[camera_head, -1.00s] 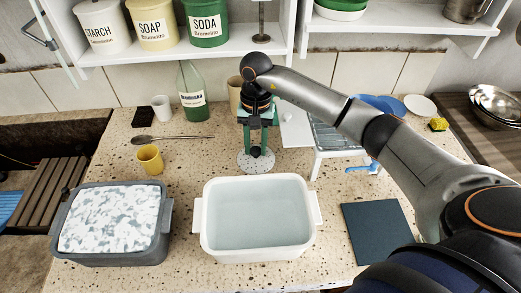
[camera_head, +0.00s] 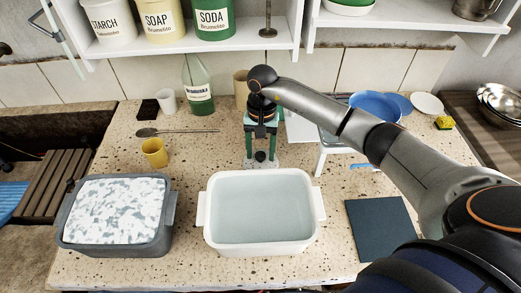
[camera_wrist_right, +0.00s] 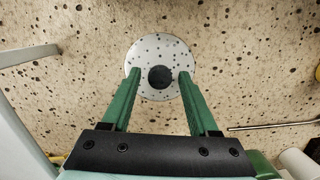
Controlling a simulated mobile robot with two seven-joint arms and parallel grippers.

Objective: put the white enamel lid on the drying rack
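The white enamel lid (camera_wrist_right: 145,48) is a speckled round disc with a black knob, lying flat on the stone counter in the right wrist view. In the head view the lid (camera_head: 272,164) shows only partly, behind the basin. My right gripper (camera_wrist_right: 160,76) is open above the lid, its green fingers on either side of the knob with gaps. It also shows in the head view (camera_head: 261,155), pointing down. The drying rack (camera_head: 321,160) stands to the right of the lid, partly hidden by my right arm; blue plates show there. My left gripper is not in view.
A white water-filled basin (camera_head: 208,218) stands in front of the lid. A grey tub (camera_head: 150,246) is at left, with a yellow cup (camera_head: 154,152) and a spoon (camera_head: 148,132) behind. A green bottle (camera_head: 198,88) stands at the back. A dark mat (camera_head: 380,230) lies at right.

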